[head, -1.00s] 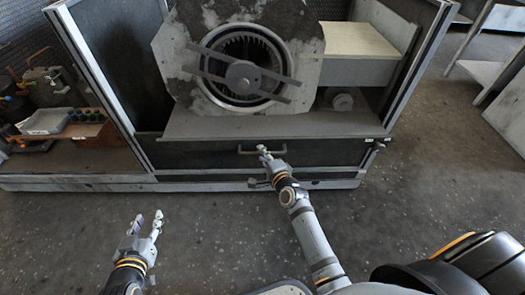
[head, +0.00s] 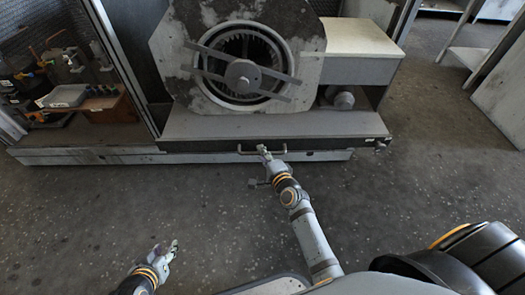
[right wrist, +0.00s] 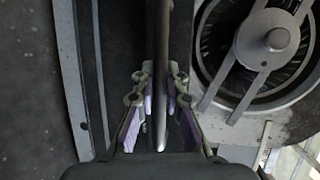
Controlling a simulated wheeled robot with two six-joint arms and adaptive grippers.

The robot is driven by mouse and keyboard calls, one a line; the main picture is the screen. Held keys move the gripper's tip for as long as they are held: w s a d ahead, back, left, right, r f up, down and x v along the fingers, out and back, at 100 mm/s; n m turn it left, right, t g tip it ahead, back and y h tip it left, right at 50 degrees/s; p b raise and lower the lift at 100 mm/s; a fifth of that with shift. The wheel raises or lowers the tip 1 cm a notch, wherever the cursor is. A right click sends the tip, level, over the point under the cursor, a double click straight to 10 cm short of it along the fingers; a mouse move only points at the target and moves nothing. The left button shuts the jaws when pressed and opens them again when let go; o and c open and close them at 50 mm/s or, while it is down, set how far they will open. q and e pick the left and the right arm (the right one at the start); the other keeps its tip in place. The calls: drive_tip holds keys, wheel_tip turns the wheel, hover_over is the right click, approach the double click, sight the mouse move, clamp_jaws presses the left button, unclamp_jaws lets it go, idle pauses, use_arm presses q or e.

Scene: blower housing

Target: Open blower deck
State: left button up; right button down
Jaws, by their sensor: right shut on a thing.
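The blower deck (head: 210,124) is a flat grey shelf with a dark front face, standing out past the cabinet's base rail. The blower housing (head: 190,88), a worn grey scroll with a round fan opening and cross bars, sits on it. A bar handle (head: 247,152) is on the deck's front. My right gripper (head: 264,151) is shut on this handle. In the right wrist view, the handle bar (right wrist: 162,45) runs between the fingers of my right gripper (right wrist: 160,95). My left gripper (head: 166,247) is empty above the floor at lower left, its fingers apart.
A cabinet post (head: 125,70) stands left of the blower. Further left is a shelf with tools and a grey tray (head: 64,96). A pale-topped box (head: 360,38) sits right of the blower. A metal shelf unit (head: 500,95) stands at right. The floor before the deck is clear.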

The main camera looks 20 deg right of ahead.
drive_tip(key=shift+s+a, duration=0.1)
drive_tip(key=shift+s, duration=0.15)
drive_tip(key=c, duration=1.4)
unclamp_jaws()
drive_tip(key=shift+w, duration=0.1)
drive_tip(key=shift+o, duration=0.2)
drive_tip(key=v, duration=1.2)
